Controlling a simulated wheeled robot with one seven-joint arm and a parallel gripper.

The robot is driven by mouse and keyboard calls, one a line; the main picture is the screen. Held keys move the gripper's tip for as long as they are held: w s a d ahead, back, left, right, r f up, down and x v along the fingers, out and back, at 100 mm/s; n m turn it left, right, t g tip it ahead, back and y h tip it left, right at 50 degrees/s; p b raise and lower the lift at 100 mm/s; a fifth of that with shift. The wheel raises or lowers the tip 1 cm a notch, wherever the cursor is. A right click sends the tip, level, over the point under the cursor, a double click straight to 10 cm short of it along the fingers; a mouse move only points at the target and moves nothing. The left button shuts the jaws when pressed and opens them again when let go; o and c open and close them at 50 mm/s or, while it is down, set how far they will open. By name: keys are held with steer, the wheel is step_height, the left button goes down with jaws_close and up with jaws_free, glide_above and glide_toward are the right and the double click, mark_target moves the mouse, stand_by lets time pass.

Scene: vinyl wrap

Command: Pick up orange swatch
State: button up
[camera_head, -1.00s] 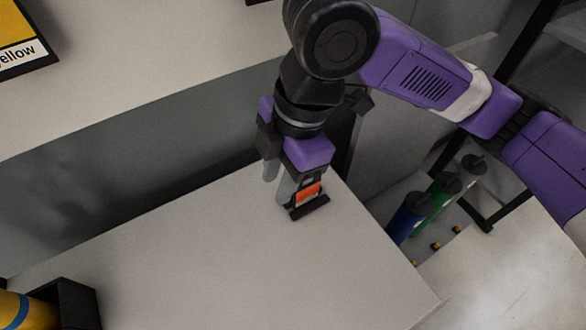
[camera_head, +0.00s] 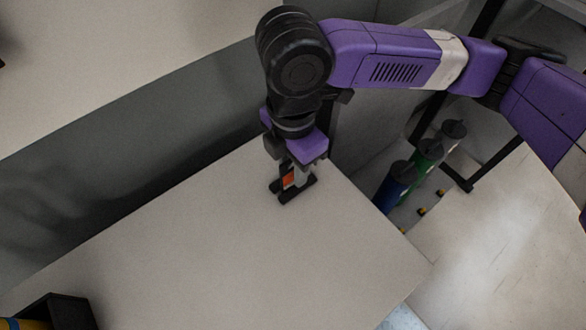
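The orange swatch (camera_head: 289,179) is a small orange patch in a dark surround, above a black base (camera_head: 283,196) near the far corner of the light tabletop. My gripper (camera_head: 295,173) points down right at it. One light grey finger overlaps the swatch's right side in the picture. The other finger is mostly hidden, so I cannot tell whether the fingers press on the swatch or stand apart around it. The base looks low at the tabletop; contact is unclear.
The light tabletop (camera_head: 210,250) is mostly bare. A black holder (camera_head: 62,312) stands at its lower left. Blue (camera_head: 394,187) and green (camera_head: 427,160) rolls and another dark-capped one stand beyond the right edge. A pale surface (camera_head: 110,60) lies at upper left, across a grey gap.

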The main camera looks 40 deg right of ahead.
jaws_close()
stand_by(0.4)
step_height(320, 180, up, 20)
steer(key=p, duration=0.1)
stand_by(0.5)
